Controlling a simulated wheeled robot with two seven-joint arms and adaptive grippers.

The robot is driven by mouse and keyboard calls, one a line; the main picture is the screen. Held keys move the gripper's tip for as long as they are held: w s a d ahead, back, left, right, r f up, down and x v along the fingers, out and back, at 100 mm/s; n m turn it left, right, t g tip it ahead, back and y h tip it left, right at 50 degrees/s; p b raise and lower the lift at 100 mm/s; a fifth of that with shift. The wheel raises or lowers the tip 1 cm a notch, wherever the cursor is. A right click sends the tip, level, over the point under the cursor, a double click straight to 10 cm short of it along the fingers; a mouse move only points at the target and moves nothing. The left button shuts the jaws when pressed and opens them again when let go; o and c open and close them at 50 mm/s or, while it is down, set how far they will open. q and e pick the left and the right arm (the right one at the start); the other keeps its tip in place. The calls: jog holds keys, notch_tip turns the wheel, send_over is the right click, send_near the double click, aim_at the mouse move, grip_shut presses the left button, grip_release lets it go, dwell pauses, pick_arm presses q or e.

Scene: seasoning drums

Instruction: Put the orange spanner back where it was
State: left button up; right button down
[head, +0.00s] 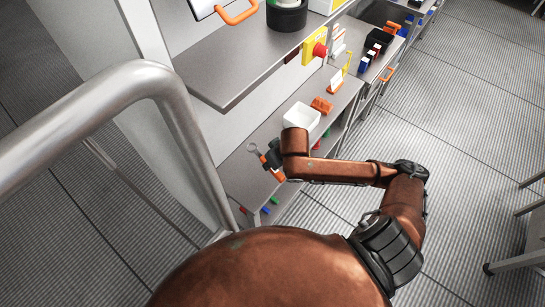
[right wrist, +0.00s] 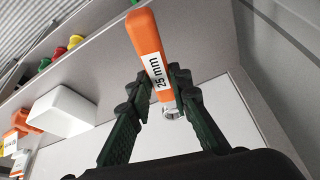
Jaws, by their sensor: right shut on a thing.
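The orange spanner (right wrist: 147,45) has a "25 mm" label on its handle and is between the fingers of my right gripper (right wrist: 155,85), which is shut on it. Part of its metal end shows near the fingers in the right wrist view. In the head view the spanner's grey open jaw (head: 253,149) sticks out to the left of my right gripper (head: 269,159), above the lower shelf (head: 240,177). My arm link hides part of the gripper there. My left gripper is not in view.
A white bin (head: 301,117) and an orange block (head: 322,104) stand just beyond the gripper. The upper shelf (head: 235,70) overhangs behind.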

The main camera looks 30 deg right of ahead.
jog(key=s+d+r+n+p, duration=0.2)
jog(key=s+d+n+p, duration=0.15)
jog(key=s+p, duration=0.5)
jog(key=shift+m+y, duration=0.35)
jog(key=shift+y, duration=0.05)
jog(key=w+d+f, duration=0.1)
jog(key=w+f, duration=0.2)
jog(key=w, duration=0.1)
jog(key=w+f+b, duration=0.1)
jog(key=w+f, duration=0.2)
jog(key=w, duration=0.1)
jog(key=w+d+f+b, duration=0.1)
jog(key=w+f, duration=0.2)
jog(key=shift+w+d+f, duration=0.15)
jog(key=shift+w+d, duration=0.2)
jog(key=shift+w, duration=0.05)
jog(key=shift+w+f, duration=0.35)
jog(key=shift+f, duration=0.1)
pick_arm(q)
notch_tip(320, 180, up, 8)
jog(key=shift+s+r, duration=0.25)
pick_arm(e)
jog(key=shift+w+d+f, duration=0.1)
jog(key=shift+f, duration=1.6)
